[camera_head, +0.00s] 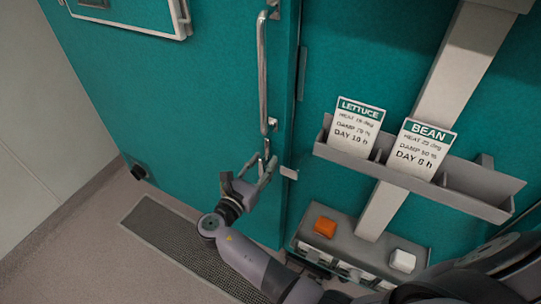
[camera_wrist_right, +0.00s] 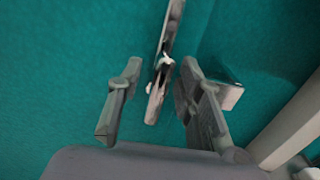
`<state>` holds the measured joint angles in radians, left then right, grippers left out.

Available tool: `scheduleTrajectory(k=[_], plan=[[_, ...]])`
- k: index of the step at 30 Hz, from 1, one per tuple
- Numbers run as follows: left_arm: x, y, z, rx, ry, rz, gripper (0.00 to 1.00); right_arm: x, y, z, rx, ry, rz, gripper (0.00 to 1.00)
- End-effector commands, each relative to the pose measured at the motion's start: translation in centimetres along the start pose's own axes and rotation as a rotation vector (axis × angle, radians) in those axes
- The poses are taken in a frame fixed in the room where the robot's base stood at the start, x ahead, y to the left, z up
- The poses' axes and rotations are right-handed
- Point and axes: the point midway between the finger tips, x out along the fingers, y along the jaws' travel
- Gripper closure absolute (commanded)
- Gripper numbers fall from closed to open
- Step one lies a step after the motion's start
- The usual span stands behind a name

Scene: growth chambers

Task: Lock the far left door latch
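The teal door (camera_head: 190,90) fills the left of the head view, with a long vertical metal handle (camera_head: 262,75) near its right edge. A small metal latch lever (camera_head: 265,152) hangs just below the handle. My right gripper (camera_head: 248,173) is open and empty at the lower end of that lever. In the right wrist view the lever (camera_wrist_right: 158,85) shows between the two spread fingers of the gripper (camera_wrist_right: 160,72), with a gap on each side. Whether the lever lies fully between the fingers in depth is unclear. My left gripper is not in view.
A small metal catch plate (camera_head: 289,173) sits on the frame right of the lever. A grey card holder (camera_head: 470,185) bears LETTUCE (camera_head: 355,125) and BEAN (camera_head: 420,148) cards. Below is a grey panel with an orange button (camera_head: 325,227) and a white button (camera_head: 402,261). A floor grate (camera_head: 180,240) lies below.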

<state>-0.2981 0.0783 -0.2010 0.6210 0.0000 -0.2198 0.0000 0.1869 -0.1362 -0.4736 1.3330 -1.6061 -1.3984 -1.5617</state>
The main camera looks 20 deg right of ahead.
Motion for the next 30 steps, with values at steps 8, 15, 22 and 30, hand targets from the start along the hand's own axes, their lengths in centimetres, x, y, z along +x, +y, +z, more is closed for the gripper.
scheduleTrajectory(k=[8, 15, 22, 30], plan=[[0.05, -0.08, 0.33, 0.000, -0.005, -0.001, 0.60, -0.24, 0.05, 0.01, 0.000, 0.001, 0.000, 0.67], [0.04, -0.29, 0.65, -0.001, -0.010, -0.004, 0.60, -0.21, 0.04, 0.00, 0.000, 0.000, 0.000, 0.77], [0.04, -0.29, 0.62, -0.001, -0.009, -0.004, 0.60, -0.19, 0.04, 0.00, -0.001, 0.000, 0.000, 0.92], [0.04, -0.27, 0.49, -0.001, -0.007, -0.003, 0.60, -0.19, 0.05, 0.01, 0.000, 0.000, 0.000, 1.00]])
